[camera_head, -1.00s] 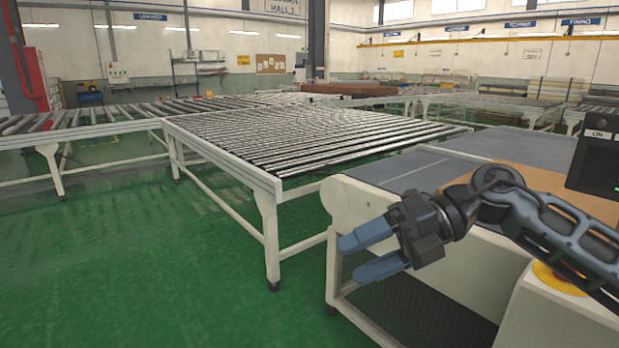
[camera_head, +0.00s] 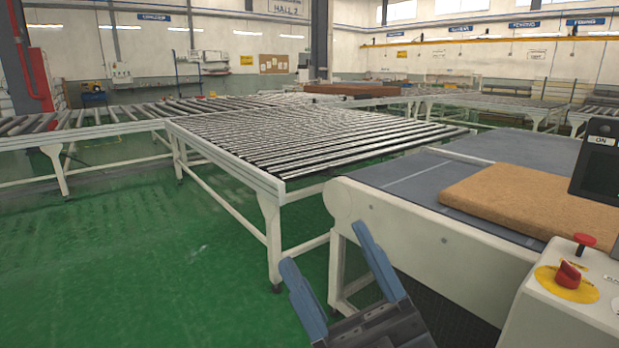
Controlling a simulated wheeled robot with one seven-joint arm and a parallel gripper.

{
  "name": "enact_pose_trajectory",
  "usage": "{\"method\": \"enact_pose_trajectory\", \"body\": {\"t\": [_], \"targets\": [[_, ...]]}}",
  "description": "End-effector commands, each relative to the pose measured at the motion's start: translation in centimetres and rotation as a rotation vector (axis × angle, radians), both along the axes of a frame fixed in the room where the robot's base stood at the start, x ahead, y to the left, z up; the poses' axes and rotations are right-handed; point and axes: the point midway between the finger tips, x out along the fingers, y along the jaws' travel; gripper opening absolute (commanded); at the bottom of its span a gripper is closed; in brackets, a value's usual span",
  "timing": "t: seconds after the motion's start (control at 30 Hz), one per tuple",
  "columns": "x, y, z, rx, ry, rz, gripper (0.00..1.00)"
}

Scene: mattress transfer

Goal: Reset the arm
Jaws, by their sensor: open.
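My gripper (camera_head: 341,272) shows at the bottom centre of the head view, its two blue fingers pointing up and spread apart with nothing between them. It is in front of the near end of the white conveyor machine (camera_head: 440,235), over the green floor. Most of my arm is out of the picture below. A brown mattress (camera_head: 535,197) lies flat on the grey belt (camera_head: 500,150) of that machine, apart from my gripper.
A control box with a red knob (camera_head: 569,274) and a red button (camera_head: 584,241) stands at the right, below a dark screen (camera_head: 600,165). A roller table (camera_head: 300,140) stands beyond my gripper. The green floor (camera_head: 130,265) at left is clear.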

Motion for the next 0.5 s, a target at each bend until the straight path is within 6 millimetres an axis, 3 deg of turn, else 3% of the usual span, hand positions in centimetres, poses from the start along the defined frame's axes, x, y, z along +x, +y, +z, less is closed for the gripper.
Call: {"method": "enact_pose_trajectory", "body": {"t": [0.27, 0.5], "targets": [[-3.9, -4.0, -5.2, 0.225, 0.320, -0.106, 0.66], [-8.9, -7.7, -10.8, 0.338, 0.608, -0.198, 0.66]]}}
